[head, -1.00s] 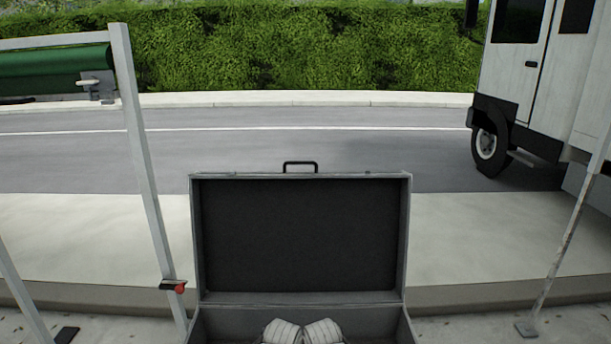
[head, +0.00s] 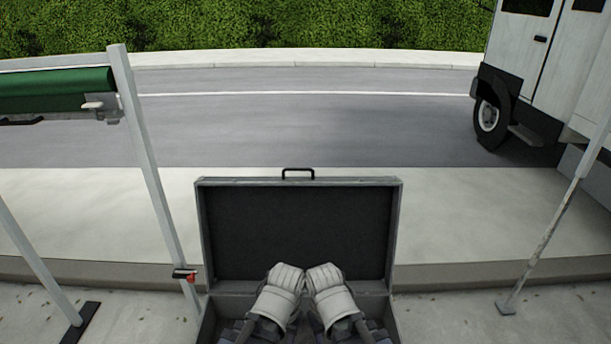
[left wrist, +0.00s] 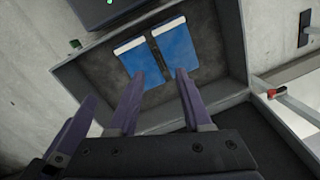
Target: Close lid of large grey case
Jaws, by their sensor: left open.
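The large grey case stands open on the pavement right in front of me. Its lid (head: 300,235) is upright, with the dark inside facing me and a black handle (head: 298,172) on its top edge. The case's lower part (head: 207,325) is partly hidden by my folded arms. My left gripper (left wrist: 159,76) is open and empty above the lower part, whose rim (left wrist: 234,35) shows in the left wrist view. Purple fingers, seemingly of my right gripper, show beside it there; their opening is unclear. In the head view no fingertips are clear.
Two blue items with white ends (left wrist: 153,48) lie inside the case. Behind are a kerb, a road and a white truck (head: 545,75).

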